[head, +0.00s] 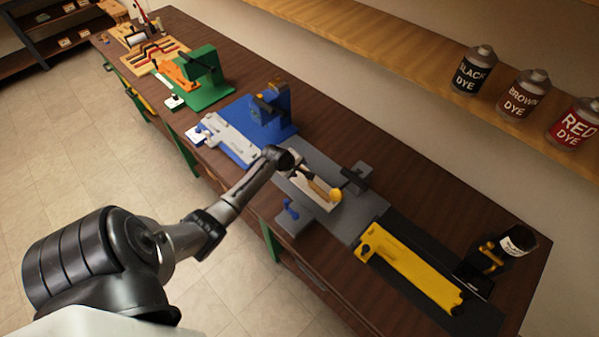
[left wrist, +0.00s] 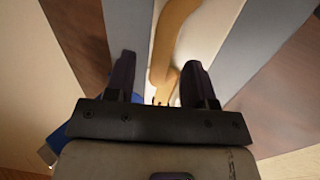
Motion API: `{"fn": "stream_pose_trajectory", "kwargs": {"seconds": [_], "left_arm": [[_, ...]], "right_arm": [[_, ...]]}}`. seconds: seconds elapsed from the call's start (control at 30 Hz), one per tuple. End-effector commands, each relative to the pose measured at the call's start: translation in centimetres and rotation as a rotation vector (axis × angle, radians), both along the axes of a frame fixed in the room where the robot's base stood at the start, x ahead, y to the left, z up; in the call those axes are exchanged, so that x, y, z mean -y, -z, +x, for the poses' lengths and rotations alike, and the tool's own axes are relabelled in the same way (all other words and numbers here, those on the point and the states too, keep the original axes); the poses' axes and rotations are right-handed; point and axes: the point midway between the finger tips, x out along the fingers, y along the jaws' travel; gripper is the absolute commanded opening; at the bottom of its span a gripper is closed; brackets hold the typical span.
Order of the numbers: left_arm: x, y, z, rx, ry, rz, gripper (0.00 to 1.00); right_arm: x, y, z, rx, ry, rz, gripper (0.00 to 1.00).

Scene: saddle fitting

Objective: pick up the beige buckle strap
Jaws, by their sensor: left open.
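The beige buckle strap (head: 319,188) lies over a pale strip on the grey fixture (head: 350,215) in the middle of the bench. In the left wrist view the strap (left wrist: 166,45) runs away from me, with a bend near the fingers. My left gripper (head: 300,168) is over the near end of the strap. In the left wrist view its two dark fingers (left wrist: 159,80) are apart, one on each side of the strap's near end. The gap between fingers and strap is hard to judge. My right gripper is in neither view.
A blue fixture (head: 270,112) and a green one (head: 208,75) stand further left. A yellow tool (head: 410,265) and a dark jar (head: 517,242) are at right.

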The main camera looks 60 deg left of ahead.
Motion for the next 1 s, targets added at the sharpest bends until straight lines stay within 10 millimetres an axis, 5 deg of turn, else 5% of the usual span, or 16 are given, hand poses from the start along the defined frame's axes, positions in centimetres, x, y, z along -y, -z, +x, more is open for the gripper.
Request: {"fn": "stream_pose_trajectory", "kwargs": {"seconds": [0.5, 1.0], "left_arm": [[-0.28, 1.45, 0.96, 0.001, 0.0, 0.002, 0.5], [-0.27, 1.46, 0.93, 0.0, -0.001, 0.001, 0.03]], "right_arm": [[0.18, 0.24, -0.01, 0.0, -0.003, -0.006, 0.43], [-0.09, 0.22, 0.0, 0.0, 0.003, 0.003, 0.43]]}}
